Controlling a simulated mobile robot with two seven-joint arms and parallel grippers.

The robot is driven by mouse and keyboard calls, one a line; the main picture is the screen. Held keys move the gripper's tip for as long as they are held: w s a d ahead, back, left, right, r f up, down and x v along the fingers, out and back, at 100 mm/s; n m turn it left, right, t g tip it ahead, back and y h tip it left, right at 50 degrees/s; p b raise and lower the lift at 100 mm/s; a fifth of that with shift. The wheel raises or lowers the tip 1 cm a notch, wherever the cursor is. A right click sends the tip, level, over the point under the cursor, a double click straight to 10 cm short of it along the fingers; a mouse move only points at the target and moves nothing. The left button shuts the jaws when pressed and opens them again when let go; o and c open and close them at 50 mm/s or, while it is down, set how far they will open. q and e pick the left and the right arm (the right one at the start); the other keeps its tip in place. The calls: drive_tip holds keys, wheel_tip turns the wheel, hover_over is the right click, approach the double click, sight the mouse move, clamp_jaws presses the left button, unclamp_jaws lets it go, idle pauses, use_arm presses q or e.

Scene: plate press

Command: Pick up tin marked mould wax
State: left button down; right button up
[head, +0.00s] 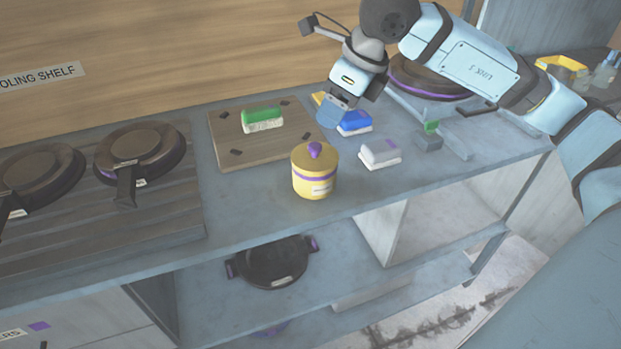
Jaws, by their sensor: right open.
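A round yellow tin (314,180) with a purple band and a purple knob on its lid stands upright on the grey bench (250,200) near its front edge. A small white label shows on its front, but I cannot read the words. My right gripper (330,113) is above the bench, behind the tin and apart from it. It is open, and nothing shows between its fingers. My left gripper is not in view.
A green-topped brush (263,119) lies on a wooden board (225,145). Blue (355,123) and grey (380,153) brushes lie right of the tin. Dark round pans (140,150) sit at left. A black pan (270,262) is on the shelf below.

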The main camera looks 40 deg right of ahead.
sight(316, 145)
drive_tip(key=x, duration=0.4)
drive_tip(key=shift+a+f, duration=0.1)
drive_tip(key=shift+f, duration=0.05)
drive_tip(key=x, duration=0.1)
drive_tip(key=b+x, duration=0.1)
drive_tip(key=x, duration=0.3)
drive_tip(key=shift+w+d+f, duration=0.15)
drive_tip(key=shift+d+f, duration=0.05)
drive_tip(key=shift+d, duration=0.05)
drive_tip(key=shift+r, duration=0.1)
clamp_jaws()
